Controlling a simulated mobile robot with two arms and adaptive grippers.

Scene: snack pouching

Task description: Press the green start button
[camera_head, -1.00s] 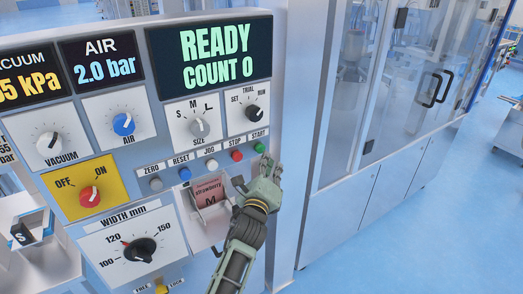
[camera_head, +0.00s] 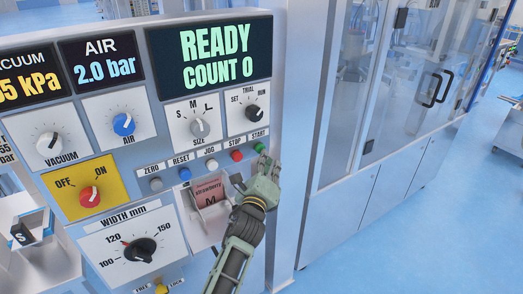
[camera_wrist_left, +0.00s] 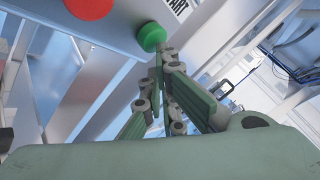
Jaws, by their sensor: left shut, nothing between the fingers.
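The green start button (camera_head: 260,147) sits under the START label at the right end of the button row on the panel. It also shows in the left wrist view as a green dome (camera_wrist_left: 151,37). My left gripper (camera_head: 266,161) is shut and empty, with its tips just below and beside the green button. In the left wrist view the closed fingertips (camera_wrist_left: 162,52) are right at the button's lower edge; I cannot tell whether they touch it. My right gripper is not in view.
The red stop button (camera_head: 237,155) is just left of the green one, with the blue reset button (camera_head: 185,174) farther left. The display (camera_head: 215,55) reads READY, COUNT 0. A pink strawberry card (camera_head: 208,192) sits in a holder below. Glass machine doors stand at right.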

